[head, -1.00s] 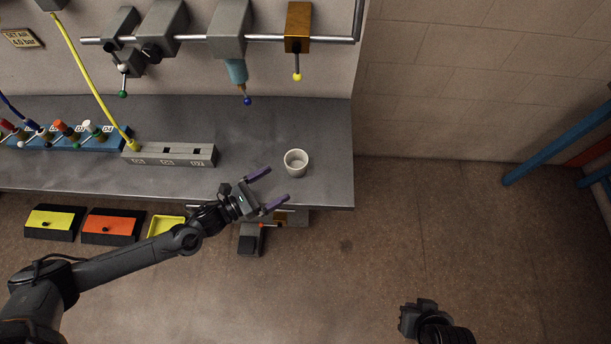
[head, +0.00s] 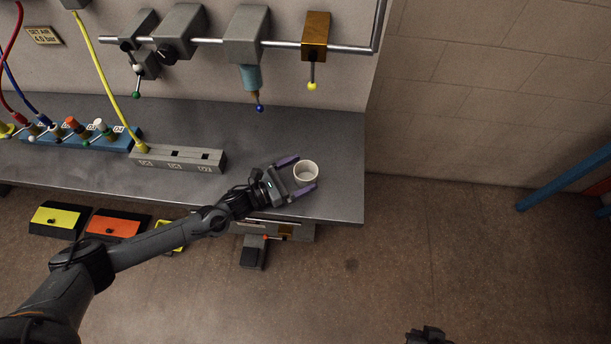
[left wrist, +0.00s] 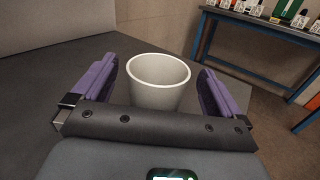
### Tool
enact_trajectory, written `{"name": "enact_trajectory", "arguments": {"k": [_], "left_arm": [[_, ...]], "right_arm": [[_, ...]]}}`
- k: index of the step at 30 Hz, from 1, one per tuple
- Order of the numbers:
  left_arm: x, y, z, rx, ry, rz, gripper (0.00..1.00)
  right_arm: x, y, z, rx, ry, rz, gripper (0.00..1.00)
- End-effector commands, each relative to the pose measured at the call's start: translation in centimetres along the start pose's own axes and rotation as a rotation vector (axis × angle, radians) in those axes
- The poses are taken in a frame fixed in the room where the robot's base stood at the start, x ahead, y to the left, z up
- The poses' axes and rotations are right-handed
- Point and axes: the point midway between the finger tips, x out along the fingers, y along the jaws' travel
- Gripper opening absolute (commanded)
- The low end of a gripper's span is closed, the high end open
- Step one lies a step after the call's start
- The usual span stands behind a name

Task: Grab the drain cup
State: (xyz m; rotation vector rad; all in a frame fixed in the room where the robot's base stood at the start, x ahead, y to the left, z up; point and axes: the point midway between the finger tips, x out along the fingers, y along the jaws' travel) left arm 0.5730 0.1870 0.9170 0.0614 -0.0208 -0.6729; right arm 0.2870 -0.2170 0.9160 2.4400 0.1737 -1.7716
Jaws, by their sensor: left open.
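The drain cup (head: 306,172) is a small white, open-topped cup standing upright near the right end of the grey bench. In the left wrist view the cup (left wrist: 158,82) sits between the two purple fingers, with a gap on each side. My left gripper (head: 301,174) is open around the cup, one finger on its far side and one on its near side. The fingers also show in the left wrist view (left wrist: 160,88). Only a dark piece of my right arm's end shows at the bottom edge of the head view; its fingers cannot be made out.
The grey bench (head: 340,140) is clear around the cup. A grey block with ports (head: 178,158) and a blue manifold with hoses (head: 80,137) stand to the left. A rail with hanging valves (head: 345,48) runs above. In the left wrist view a blue-framed table (left wrist: 262,28) stands beyond.

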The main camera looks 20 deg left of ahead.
Motion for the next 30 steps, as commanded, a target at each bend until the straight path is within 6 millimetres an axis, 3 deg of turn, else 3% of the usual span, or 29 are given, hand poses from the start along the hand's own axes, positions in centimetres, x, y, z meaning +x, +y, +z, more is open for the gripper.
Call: {"name": "enact_trajectory", "arguments": {"k": [9, 18, 27, 30], "left_arm": [[3.6, 0.1, 0.0, -0.001, 0.000, -0.001, 1.00], [3.9, 0.2, 0.0, 0.000, 0.000, 0.000, 1.00], [3.9, 0.2, 0.0, 0.000, 0.000, 0.000, 0.54], [3.9, 0.2, 0.0, 0.000, 0.000, 0.000, 0.45]], "right_arm": [[0.0, -0.1, 0.0, 0.002, -0.001, -0.002, 0.00], [0.1, 0.1, 0.1, -0.003, -0.003, 0.002, 0.00], [0.1, 0.2, 0.1, -0.009, -0.004, 0.006, 0.00], [0.1, 0.2, 0.2, -0.008, -0.004, 0.006, 0.00]]}}
